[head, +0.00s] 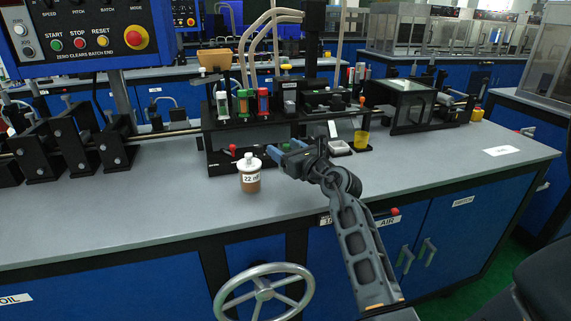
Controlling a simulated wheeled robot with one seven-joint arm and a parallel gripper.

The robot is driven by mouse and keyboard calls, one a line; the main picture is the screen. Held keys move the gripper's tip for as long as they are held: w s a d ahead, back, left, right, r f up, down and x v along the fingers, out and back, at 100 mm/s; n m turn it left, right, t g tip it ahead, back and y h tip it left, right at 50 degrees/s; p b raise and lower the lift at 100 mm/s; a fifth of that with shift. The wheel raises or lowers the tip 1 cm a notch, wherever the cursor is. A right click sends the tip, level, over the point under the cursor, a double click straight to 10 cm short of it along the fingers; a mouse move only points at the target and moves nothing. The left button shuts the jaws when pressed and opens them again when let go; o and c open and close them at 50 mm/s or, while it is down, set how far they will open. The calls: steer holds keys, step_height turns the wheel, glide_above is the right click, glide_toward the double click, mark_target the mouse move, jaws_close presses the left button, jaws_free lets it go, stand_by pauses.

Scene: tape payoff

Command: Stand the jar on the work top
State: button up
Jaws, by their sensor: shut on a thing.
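The jar (250,181) has a white lid with a knob, a white label with black print and brown contents. It is upright over the front part of the grey work top (150,215). I cannot tell whether its base touches the surface. My gripper (272,156) reaches in from the right, with its blue-tipped fingers at the jar's upper right side, and is shut on the jar. The exact contact at the lid is too small to make out.
A black machine stand (222,168) with coloured vials stands close behind the jar. A yellow cup (361,140) and a small scale-like plate (339,147) are behind my arm. A handwheel (264,290) juts out below the front edge.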

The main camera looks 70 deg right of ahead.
steer(key=shift+f+b, duration=0.75)
steer(key=shift+f, duration=1.25)
steer(key=shift+f, duration=0.15)
steer(key=o, duration=1.3)
